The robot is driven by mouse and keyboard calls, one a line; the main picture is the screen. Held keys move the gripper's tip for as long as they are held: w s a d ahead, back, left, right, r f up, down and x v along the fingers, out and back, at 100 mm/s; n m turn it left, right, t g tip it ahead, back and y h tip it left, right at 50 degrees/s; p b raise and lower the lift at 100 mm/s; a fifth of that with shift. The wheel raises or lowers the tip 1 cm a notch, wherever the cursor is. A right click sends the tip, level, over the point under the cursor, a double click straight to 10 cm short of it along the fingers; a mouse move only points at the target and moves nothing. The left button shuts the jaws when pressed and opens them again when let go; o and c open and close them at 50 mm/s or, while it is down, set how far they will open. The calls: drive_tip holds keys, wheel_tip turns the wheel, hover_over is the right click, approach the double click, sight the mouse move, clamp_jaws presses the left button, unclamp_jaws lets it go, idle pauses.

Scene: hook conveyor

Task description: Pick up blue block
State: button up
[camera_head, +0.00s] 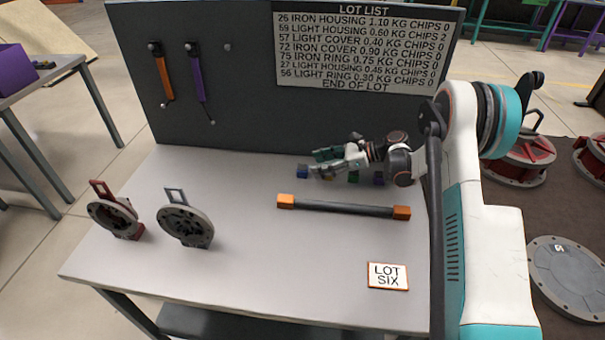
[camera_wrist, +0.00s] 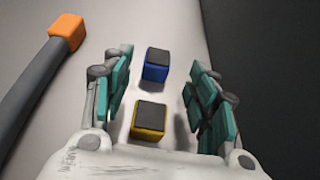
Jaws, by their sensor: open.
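The blue block (camera_head: 302,171) sits on the grey table, just left of my gripper's fingertips in the head view. In the wrist view the blue block (camera_wrist: 156,66) is a small cube with a dark top, between the far ends of the fingers and apart from both. A yellow block (camera_wrist: 149,121) with a dark top lies nearer the palm, between the fingers. My gripper (camera_head: 317,164) is open and holds nothing, low over the table; both green-padded fingers show in the wrist view (camera_wrist: 161,60).
A grey bar with orange ends (camera_head: 345,207) lies in front of the blocks. Green (camera_head: 353,177) and purple (camera_head: 378,179) blocks sit under my arm. A dark board (camera_head: 240,90) stands behind. Two housings (camera_head: 186,222) stand at left.

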sight(306, 168)
drive_tip(key=b+x, duration=0.1)
drive_tip(key=x, duration=0.1)
drive_tip(key=b+x, duration=0.1)
drive_tip(key=x, duration=0.2)
drive_tip(key=shift+s+f, duration=0.15)
drive_tip(key=shift+f, duration=0.1)
drive_tip(key=shift+r, duration=0.1)
drive_tip(key=c, duration=1.2)
drive_tip(key=shift+o, duration=0.2)
